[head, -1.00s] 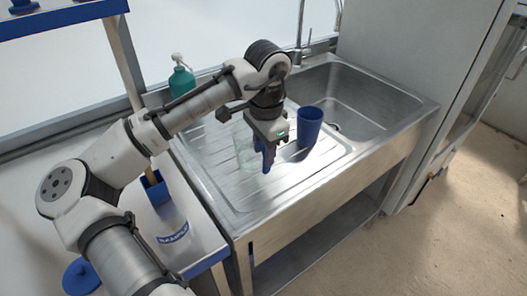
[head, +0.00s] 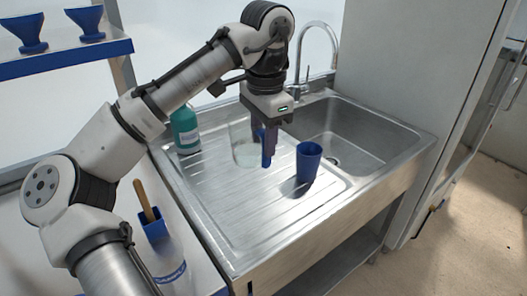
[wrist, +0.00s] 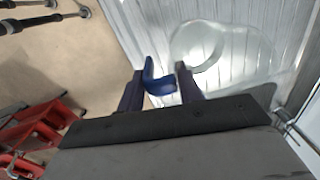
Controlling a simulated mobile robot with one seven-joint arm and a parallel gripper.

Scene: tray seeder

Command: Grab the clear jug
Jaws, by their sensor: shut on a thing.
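The clear jug (head: 242,146) is see-through and faint, at the left side of my gripper (head: 267,152) in the head view. In the wrist view its round clear body (wrist: 222,48) shows beyond the fingers. My gripper (wrist: 158,80) is shut on a blue piece that looks like the jug's handle. The jug hangs upright, as far as I can tell, a little above the ribbed drainboard (head: 222,208). My fingers hide part of the handle.
A blue cup (head: 309,163) stands on the drainboard just right of the jug. A green bottle (head: 186,131) stands at its back left. The sink basin (head: 345,132) and tap (head: 320,25) are behind right. The front drainboard is clear.

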